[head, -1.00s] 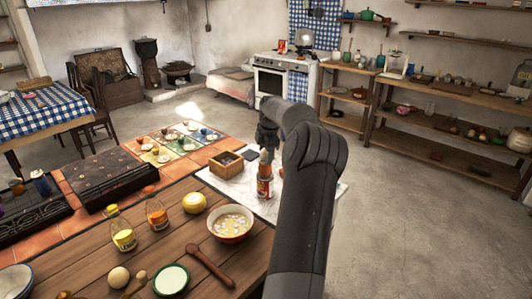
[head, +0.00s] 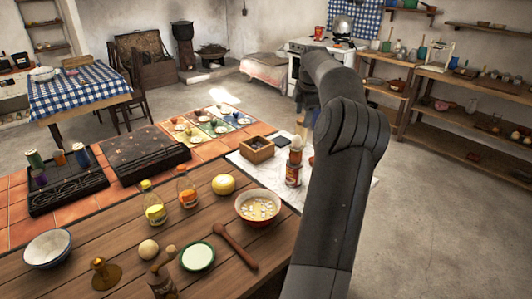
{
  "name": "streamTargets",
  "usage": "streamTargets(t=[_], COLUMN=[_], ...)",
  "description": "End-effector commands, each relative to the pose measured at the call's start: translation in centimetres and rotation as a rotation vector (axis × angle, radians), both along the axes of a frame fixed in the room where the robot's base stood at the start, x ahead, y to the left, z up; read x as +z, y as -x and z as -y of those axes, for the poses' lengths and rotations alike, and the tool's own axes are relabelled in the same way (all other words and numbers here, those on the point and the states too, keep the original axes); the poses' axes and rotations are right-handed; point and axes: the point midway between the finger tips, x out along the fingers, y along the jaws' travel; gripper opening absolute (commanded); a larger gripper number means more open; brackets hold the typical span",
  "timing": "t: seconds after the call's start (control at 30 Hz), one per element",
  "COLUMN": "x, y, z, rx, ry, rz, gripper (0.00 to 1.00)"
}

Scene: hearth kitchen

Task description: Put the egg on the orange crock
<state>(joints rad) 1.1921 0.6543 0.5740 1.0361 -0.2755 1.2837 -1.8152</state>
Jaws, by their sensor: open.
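A pale, egg-shaped thing (head: 296,142), which looks like the egg, sits at the top of a red-orange labelled can-like container (head: 293,174) on the white cloth. I cannot tell what lies between them. My gripper (head: 304,126) hangs just above and to the right of it, open, partly hidden behind my arm. An orange vessel (head: 320,32), possibly the orange crock, stands far back by the stove. I cannot tell for certain which orange thing is the crock.
A wooden box (head: 257,149) stands left of the container. A bowl of pale pieces (head: 258,207), a yellow lidded pot (head: 223,184), two bottles (head: 154,203) and a wooden spoon (head: 235,246) are on the near table. The floor at right is clear.

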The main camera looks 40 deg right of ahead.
Motion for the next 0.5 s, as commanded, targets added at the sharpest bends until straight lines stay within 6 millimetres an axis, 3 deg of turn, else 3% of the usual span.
streamTargets(t=[0.13, 0.23, 0.37, 0.5], x=[0.3, 1.2, 3.1, 4.9], y=[-0.3, -1.5, -3.6, -4.6], z=[-0.6, -3.2, -10.0, -18.6], rx=[-0.001, -0.011, -0.055, -0.14], ry=[0.002, 0.008, 0.024, 0.037], rz=[-0.001, -0.005, -0.009, 0.001], gripper=[0.58, 0.58, 0.58, 0.58])
